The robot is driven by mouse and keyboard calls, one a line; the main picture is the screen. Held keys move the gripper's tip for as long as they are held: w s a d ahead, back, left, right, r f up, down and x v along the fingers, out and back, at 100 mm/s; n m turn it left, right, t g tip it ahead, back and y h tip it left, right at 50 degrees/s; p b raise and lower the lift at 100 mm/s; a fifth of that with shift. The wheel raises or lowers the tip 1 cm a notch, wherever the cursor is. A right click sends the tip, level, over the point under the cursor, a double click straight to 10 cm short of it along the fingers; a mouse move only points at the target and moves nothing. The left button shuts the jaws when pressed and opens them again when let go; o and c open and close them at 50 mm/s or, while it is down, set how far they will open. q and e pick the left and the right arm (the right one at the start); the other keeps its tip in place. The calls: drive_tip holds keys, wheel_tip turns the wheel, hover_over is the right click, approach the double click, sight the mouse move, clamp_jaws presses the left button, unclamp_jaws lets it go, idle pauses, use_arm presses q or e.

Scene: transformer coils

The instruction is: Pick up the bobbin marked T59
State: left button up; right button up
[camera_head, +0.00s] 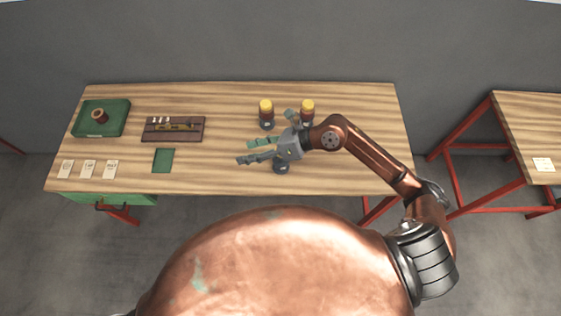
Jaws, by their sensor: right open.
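Two bobbin-like pieces with yellow tops and dark bases stand towards the back of the table, a left one (266,113) and a right one (307,108). A reddish-brown spool (99,116) sits on the green tray at the left. No marking T59 can be read on any of them. My right gripper (253,152) is open above the table, its fingers pointing left, in front of the yellow-topped pieces. A small dark round base (281,169) shows just below the gripper, partly hidden by it. I see nothing between the fingers. My left gripper is not in view.
The wooden table (225,180) holds a green tray (84,130), a dark tool rack (173,136), a green card (163,160) and several white cards (89,169). A second table (530,125) stands at the right. The table right of my arm is bare.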

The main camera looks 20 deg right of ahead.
drive_tip(key=w+d+f+h, duration=0.1)
drive_tip(key=d+f+h, duration=0.1)
drive_tip(key=d+f, duration=0.2)
drive_tip(key=w+d+f+n+h, duration=0.1)
drive_tip(key=d+f+h, duration=0.2)
drive_tip(key=d+f, duration=0.1)
drive_tip(key=w+d+f+g+h, duration=0.1)
drive_tip(key=w+d+f+h, duration=0.1)
drive_tip(key=d+f+h, duration=0.1)
drive_tip(key=shift+d+f+n, duration=0.2)
drive_tip(key=shift+d+f, duration=0.05)
drive_tip(key=shift+d, duration=0.3)
drive_tip(key=shift+d+f+n, duration=0.2)
drive_tip(key=shift+d, duration=0.35)
drive_tip(key=p+x, duration=0.1)
drive_tip(key=x, duration=0.5)
drive_tip(key=shift+s, duration=0.15)
clamp_jaws()
